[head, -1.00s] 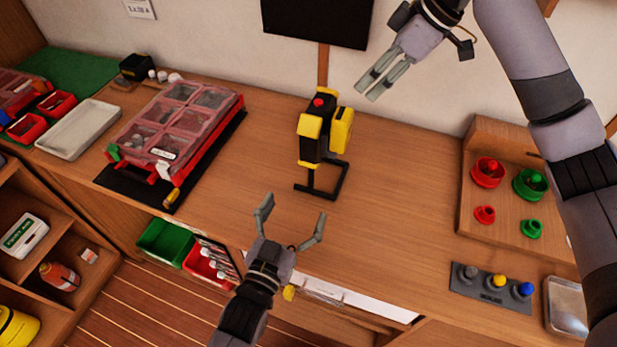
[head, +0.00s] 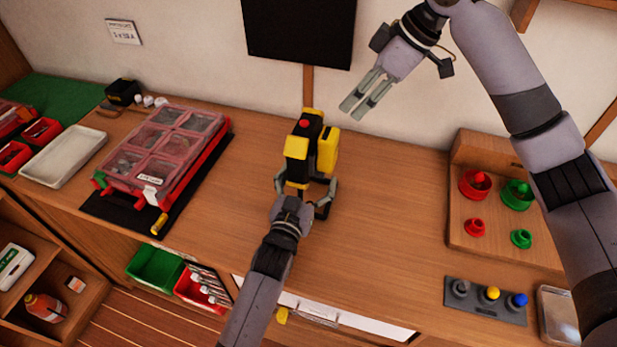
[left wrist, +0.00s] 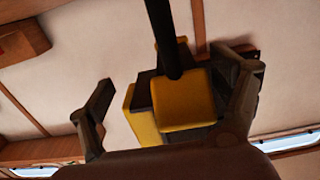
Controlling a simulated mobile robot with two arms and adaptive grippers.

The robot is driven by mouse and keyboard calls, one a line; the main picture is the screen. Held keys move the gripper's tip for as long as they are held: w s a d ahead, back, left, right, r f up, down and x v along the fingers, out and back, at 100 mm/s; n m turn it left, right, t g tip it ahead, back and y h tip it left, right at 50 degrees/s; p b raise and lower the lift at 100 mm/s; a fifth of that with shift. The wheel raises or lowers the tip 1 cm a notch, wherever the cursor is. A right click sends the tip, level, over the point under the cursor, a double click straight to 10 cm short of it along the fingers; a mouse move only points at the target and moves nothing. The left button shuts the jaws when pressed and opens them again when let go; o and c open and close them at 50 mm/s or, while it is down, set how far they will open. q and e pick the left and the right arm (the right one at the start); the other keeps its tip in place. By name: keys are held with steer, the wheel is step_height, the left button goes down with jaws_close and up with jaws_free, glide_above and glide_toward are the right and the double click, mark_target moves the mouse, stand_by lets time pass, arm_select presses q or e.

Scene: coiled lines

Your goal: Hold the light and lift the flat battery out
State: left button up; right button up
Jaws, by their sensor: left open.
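The work light (head: 297,147), yellow and black with a red button on top, stands upright on the bench on a black frame. A yellow block, apparently its battery (head: 327,150), sits on its right side. My left gripper (head: 308,185) is open at the light's lower body, one finger on each side; I cannot tell whether they touch it. In the left wrist view the light (left wrist: 183,100) is between the spread fingers. My right gripper (head: 362,106) is up behind and right of the light, empty, its fingers a little apart.
A red-framed clear-lidded case (head: 165,150) lies left on a black mat. A pegboard of red and green knobs (head: 495,205) and a button panel (head: 485,300) are at right. A dark screen (head: 298,30) hangs behind. The bench right of the light is clear.

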arm_select(q)
jaws_close()
stand_by(1.3)
